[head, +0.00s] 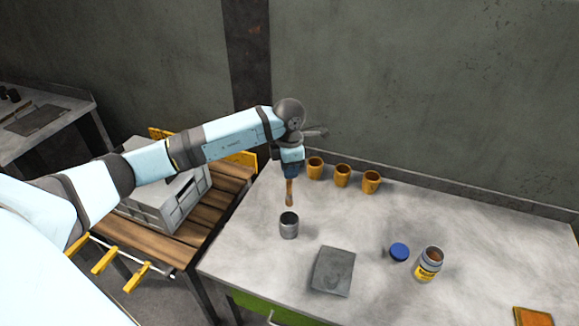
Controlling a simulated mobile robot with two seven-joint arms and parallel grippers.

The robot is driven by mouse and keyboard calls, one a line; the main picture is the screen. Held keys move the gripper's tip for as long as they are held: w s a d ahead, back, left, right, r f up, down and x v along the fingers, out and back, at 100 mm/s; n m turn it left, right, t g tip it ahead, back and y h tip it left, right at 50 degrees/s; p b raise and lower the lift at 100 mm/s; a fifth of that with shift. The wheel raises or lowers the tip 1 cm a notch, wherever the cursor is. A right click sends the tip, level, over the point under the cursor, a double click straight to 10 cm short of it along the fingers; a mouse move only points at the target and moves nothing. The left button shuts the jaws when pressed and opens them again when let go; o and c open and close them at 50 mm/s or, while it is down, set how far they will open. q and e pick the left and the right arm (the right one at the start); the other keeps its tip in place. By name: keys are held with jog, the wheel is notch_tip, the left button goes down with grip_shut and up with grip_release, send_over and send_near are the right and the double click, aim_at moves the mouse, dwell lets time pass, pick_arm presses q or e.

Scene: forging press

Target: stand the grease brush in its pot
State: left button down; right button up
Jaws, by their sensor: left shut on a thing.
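My left gripper (291,174) points down over the back left of the grey worktable (375,225). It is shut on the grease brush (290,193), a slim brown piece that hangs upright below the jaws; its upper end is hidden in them. The pot (288,229), a small dark grey open cylinder, stands upright on the table just below the brush in the picture. The brush's lower end appears a little above the pot's rim and apart from it. My right gripper is not in view.
Three orange-brown cups (342,176) stand in a row along the back edge. A dark grey slab (332,271), a blue lid (399,252) and an open jar with a yellow label (428,264) are farther forward. A grey crate (165,205) sits on wooden slats at left.

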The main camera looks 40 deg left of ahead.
aim_at(289, 193)
pick_arm(q)
jog(key=shift+f+b, duration=1.1)
jog(key=shift+f, duration=1.4)
notch_tip(289, 193, down, 2)
jog(key=shift+f+b, duration=0.1)
jog(key=shift+b, duration=0.75)
jog(key=shift+f+b, duration=1.4)
jog(key=shift+f, duration=0.45)
jog(key=c, duration=1)
grip_release()
jog(key=shift+o, duration=0.2)
jog(key=shift+r, duration=0.1)
notch_tip(289, 193, up, 13)
jog(key=shift+f+b, duration=0.1)
jog(key=shift+b, duration=0.7)
jog(key=shift+r, duration=0.45)
